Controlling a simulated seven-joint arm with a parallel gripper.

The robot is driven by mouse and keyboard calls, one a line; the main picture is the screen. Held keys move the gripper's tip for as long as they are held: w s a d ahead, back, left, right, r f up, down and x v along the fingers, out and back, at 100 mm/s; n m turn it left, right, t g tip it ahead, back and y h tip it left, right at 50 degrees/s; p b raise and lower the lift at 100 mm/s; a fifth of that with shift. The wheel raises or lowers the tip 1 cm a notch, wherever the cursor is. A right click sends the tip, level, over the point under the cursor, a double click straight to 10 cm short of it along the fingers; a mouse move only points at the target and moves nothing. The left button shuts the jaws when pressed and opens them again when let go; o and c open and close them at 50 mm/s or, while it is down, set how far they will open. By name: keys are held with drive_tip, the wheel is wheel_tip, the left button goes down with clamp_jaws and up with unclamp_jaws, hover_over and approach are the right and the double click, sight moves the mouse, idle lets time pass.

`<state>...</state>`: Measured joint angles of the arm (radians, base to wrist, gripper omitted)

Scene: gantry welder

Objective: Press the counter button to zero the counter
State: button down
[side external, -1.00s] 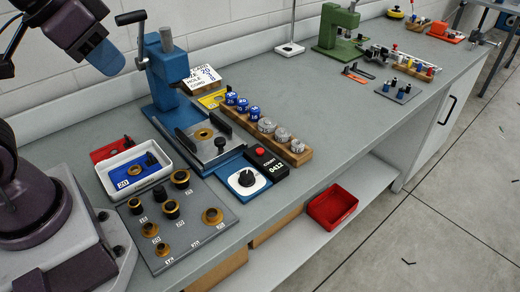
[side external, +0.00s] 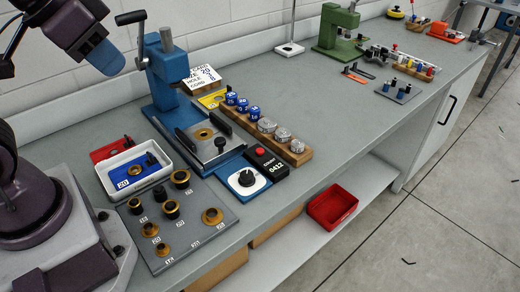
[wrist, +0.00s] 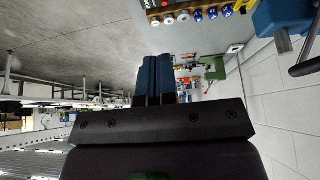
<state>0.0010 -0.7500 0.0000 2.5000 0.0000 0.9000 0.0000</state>
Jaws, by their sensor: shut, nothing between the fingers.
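The counter (side external: 268,164) is a small black box on the bench in the side external view, and its display appears to read 0412.
The blue press (side external: 166,75) rises behind. A plate of rings (side external: 188,238) and a white tray (side external: 112,190) lie nearer. A red bin (side external: 331,205) sits below.

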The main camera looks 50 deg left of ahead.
wheel_tip(320, 180, down, 4)
drive_tip(key=w+g, duration=0.2)
drive_tip(key=m+t+y, duration=0.1)
drive_tip(key=m+t, duration=0.5)
drive_tip(key=m, duration=0.2)
hover_over(261, 152)
wheel_tip(261, 152, down, 16)
drive_tip(key=shift+f, duration=0.2)
drive_tip(key=shift+f, duration=4.45)
drive_tip(key=shift+f, duration=0.1)
drive_tip(key=shift+f, duration=0.3)
